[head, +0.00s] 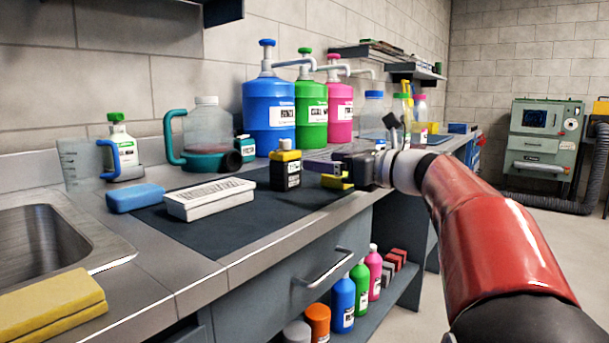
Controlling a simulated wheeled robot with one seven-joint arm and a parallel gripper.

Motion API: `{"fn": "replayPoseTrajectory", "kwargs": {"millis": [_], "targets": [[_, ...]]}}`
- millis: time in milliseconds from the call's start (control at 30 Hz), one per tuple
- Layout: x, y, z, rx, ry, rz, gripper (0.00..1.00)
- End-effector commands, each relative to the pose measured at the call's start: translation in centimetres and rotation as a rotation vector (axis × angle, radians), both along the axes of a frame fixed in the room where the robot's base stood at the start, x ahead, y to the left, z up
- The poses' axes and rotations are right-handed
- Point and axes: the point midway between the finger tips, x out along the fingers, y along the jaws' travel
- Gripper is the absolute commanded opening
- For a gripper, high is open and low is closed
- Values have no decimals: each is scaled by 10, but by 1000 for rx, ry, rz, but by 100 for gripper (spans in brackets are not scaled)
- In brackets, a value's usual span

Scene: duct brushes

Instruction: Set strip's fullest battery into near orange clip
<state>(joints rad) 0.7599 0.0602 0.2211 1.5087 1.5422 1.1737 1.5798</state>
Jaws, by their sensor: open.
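A black battery-like block with a yellow top (286,171) stands upright on the dark mat (225,225). I cannot tell whether it is one of the strip's batteries, and no charge marks can be read. My gripper (335,178) is to the right of this block, low over the mat's right part, pointing left. It is open, with a gap between it and the block; yellow shows at its lower finger area. I cannot make out a battery strip or an orange clip; the gripper and arm hide part of the counter behind them.
A white printed box (210,200) and a blue sponge (135,198) lie left of the block. Blue (268,115), green (311,115) and pink (340,113) pump jugs stand behind. A sink (45,240) is at left. The mat's front part is clear.

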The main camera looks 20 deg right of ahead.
Motion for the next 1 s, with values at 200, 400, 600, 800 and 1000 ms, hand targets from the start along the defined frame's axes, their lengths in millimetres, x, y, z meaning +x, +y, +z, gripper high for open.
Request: {"fn": "replayPoseTrajectory", "kwargs": {"millis": [200,400,600,800,1000], "targets": [[17,13,-12,1,-8,-5,82],[28,23,-3,8,-10,-4,82],[46,36,-1,10,-10,-3,82],[72,52,1,10,-10,-2,82],[84,61,0,8,-11,-5,82]]}}
